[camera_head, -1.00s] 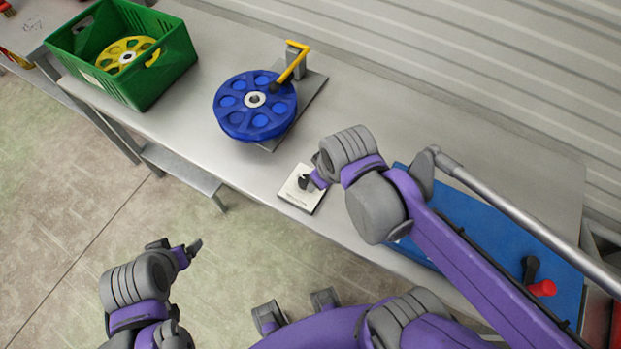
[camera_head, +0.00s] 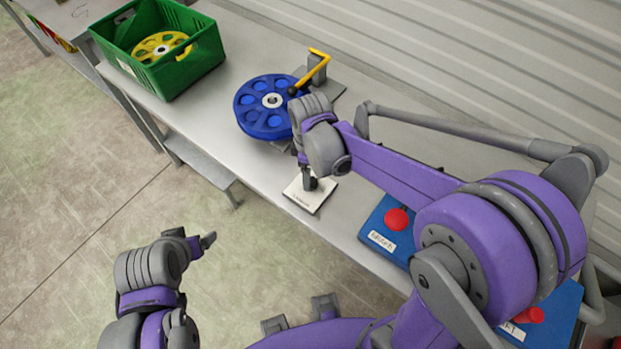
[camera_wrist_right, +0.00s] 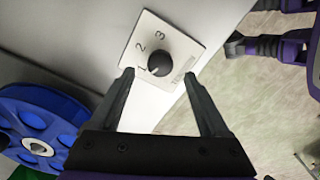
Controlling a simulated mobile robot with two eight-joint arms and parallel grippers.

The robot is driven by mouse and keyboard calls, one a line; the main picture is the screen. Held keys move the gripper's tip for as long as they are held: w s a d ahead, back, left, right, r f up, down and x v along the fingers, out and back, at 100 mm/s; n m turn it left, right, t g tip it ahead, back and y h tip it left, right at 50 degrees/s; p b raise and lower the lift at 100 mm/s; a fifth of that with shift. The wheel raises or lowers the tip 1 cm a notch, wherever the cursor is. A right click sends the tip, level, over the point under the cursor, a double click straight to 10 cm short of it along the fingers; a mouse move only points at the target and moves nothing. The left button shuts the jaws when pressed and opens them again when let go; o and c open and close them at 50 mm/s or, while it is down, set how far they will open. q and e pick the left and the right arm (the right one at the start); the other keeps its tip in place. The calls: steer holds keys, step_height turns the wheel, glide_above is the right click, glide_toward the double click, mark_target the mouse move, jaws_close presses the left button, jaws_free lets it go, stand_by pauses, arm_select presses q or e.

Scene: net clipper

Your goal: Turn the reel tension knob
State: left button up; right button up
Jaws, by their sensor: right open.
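The black tension knob (camera_wrist_right: 160,64) sits on a pale square plate (camera_wrist_right: 184,47) marked 1, 2 and 3. I cannot tell clearly which number it points to. The plate (camera_head: 318,197) lies near the table's front edge in the head view, where my right gripper (camera_head: 309,184) is over it and hides the knob. In the right wrist view my right gripper (camera_wrist_right: 158,74) is open, its fingertips on either side of the knob with gaps. The blue reel (camera_head: 265,118) stands behind the plate. My left gripper (camera_head: 206,242) is over the floor, away from the table.
A green crate (camera_head: 205,62) with a yellow reel (camera_head: 160,46) stands at the back left. A yellow crank handle (camera_head: 312,72) is beside the blue reel.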

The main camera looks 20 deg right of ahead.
steer(key=shift+f, duration=2.15)
jaws_close()
